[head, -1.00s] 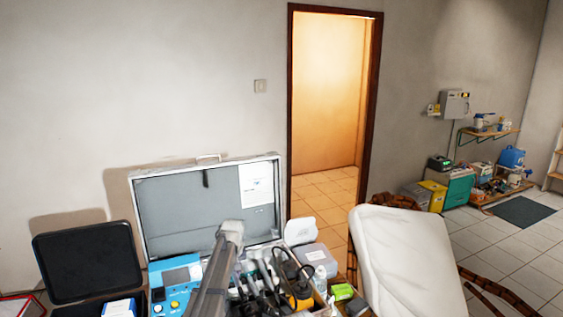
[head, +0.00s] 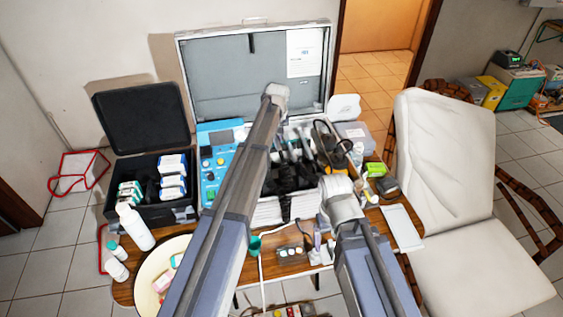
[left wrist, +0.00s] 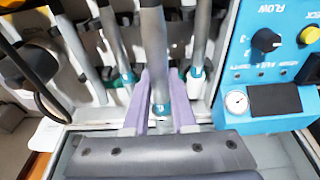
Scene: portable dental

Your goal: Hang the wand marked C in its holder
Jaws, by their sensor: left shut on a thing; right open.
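In the left wrist view my left gripper (left wrist: 160,118) has its two lavender fingers shut on a grey wand (left wrist: 154,55), near a small blue mark at its lower part. I cannot read a letter on it. Teal holder parts (left wrist: 173,76) show just behind the fingers; I cannot tell whether the wand sits in them. Other wands hang on both sides, one to the left (left wrist: 112,45) and one to the right (left wrist: 199,45). In the head view my left arm hides this gripper. My right gripper (head: 324,243) is open, partly hidden, low at the table's front.
The open case (head: 252,75) stands at the back of the table, with the blue control panel (head: 213,165) at its left side. A black box (head: 150,210), a white bottle (head: 136,228) and a plate (head: 152,268) are left. A white dental chair (head: 440,160) is right.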

